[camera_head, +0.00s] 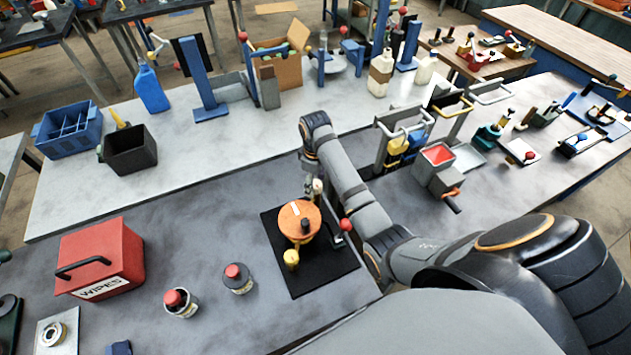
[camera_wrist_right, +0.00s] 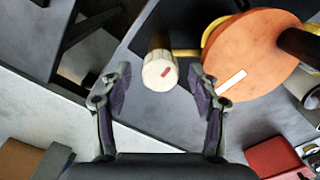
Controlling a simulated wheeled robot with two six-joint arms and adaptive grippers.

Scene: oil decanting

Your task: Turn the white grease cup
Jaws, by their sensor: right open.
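The white grease cup (camera_wrist_right: 160,73) is a short ribbed cap with a red mark on its face, on a brown stem. In the right wrist view it sits between and a little beyond the fingertips of my right gripper (camera_wrist_right: 160,88), which is open with no visible contact. In the head view the cup (camera_head: 317,186) is small and pale, behind the orange disc (camera_head: 292,222) on the black mat (camera_head: 309,285). The right gripper (camera_head: 314,178) is small there and partly hidden by its own wrist. My left gripper is not in view.
The orange disc (camera_wrist_right: 250,55) with its dark knob is close right of the gripper in the wrist view. A yellow cup (camera_head: 291,258) and a red-knobbed lever (camera_head: 345,225) stand by the disc. Two red-capped jars and a red wipes box (camera_head: 100,258) are left.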

